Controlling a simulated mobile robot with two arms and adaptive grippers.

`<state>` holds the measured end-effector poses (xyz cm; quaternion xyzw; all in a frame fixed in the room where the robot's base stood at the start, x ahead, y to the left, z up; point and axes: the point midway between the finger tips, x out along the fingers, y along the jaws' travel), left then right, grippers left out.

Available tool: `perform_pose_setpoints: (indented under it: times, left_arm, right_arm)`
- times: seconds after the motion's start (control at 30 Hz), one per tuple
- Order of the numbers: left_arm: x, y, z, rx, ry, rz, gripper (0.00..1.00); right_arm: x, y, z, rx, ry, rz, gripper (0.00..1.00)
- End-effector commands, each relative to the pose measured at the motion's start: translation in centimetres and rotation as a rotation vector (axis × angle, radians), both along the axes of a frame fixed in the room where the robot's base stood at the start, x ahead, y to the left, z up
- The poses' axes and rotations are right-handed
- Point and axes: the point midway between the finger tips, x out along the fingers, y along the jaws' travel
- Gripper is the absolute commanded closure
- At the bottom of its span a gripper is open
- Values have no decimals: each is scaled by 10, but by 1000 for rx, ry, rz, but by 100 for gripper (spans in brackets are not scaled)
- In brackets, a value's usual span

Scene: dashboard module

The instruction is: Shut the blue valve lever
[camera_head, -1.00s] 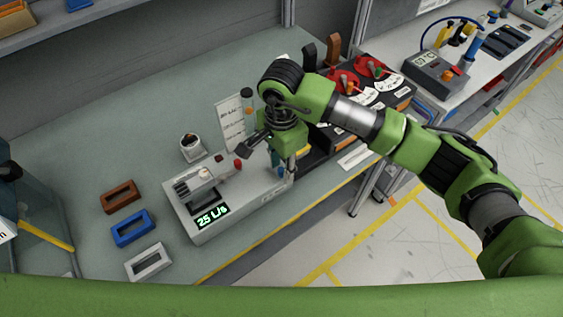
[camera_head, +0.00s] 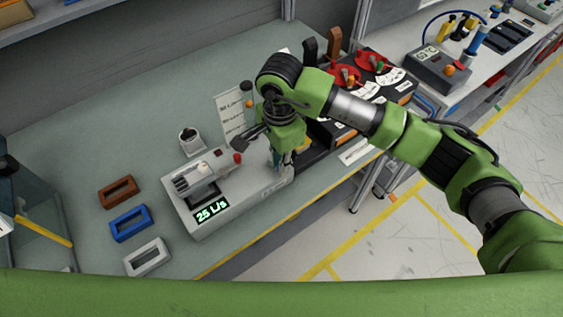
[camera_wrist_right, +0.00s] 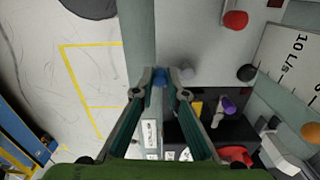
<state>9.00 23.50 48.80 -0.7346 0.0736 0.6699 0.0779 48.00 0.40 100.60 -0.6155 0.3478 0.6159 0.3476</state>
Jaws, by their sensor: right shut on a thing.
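The flow module (camera_head: 215,196) is a pale grey box on the bench with a display reading 25 L/s. My right gripper (camera_head: 270,152) is at its right end, reaching down from above. In the right wrist view, my right gripper (camera_wrist_right: 161,84) has its fingertips closed around the small blue knob (camera_wrist_right: 160,75) of the valve lever. The knob shows only partly between the tips, and the rest of the lever is hidden. In the head view the gripper and arm cover the lever. My left gripper is not in view.
A red knob (camera_head: 237,158) stands close left of the gripper. A white scale card (camera_head: 231,121) is behind it. A black panel with red levers (camera_head: 343,78) is to the right, under my arm. Brown, blue (camera_head: 131,223) and white frames lie on the left, with clear bench around them.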

Motion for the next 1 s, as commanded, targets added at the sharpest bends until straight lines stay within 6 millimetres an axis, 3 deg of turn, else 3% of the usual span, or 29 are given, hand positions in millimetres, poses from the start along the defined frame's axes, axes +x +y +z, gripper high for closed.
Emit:
perform_pose_setpoints:
  times: [0.5, 1.0]
  left_arm:
    - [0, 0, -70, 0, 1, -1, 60]
    - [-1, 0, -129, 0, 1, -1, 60]
  right_arm:
    - [-5, 18, -6, 0, -4, -438, 100]
    - [-2, 38, -5, 1, -3, -915, 100]
